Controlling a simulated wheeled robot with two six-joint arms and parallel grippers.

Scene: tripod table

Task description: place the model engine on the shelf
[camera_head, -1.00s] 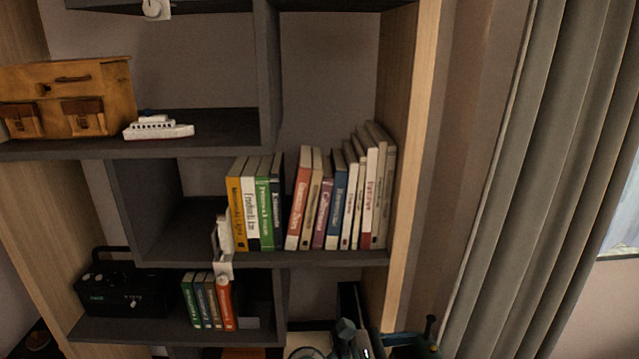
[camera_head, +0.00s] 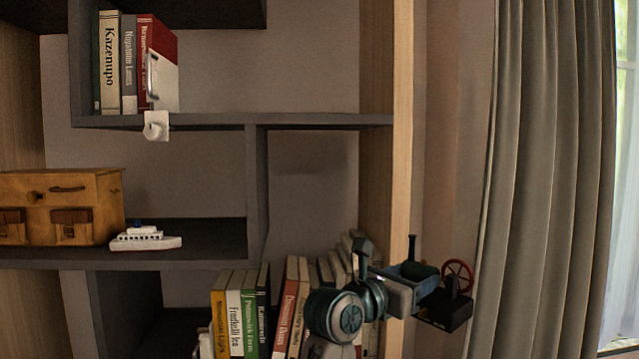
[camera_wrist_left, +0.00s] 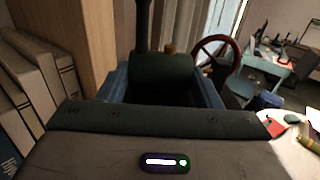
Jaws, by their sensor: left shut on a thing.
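The model engine (camera_head: 449,311) has a dark green boiler, a thin chimney, a red spoked wheel and a black base. My left gripper (camera_head: 419,284) is shut on it and holds it in the air, in front of the bookcase's right side panel and the curtain edge. In the left wrist view, the engine's boiler (camera_wrist_left: 165,76) sits between the blue fingers (camera_wrist_left: 163,95), with the red wheel to its right. My right gripper is not in view.
A brown case (camera_head: 75,205) and a white toy ship (camera_head: 145,240) stand on the left shelf. Books (camera_head: 240,320) fill the lower compartment, partly behind my arm. A wooden side panel (camera_head: 402,150) and grey curtain (camera_head: 545,180) border the right.

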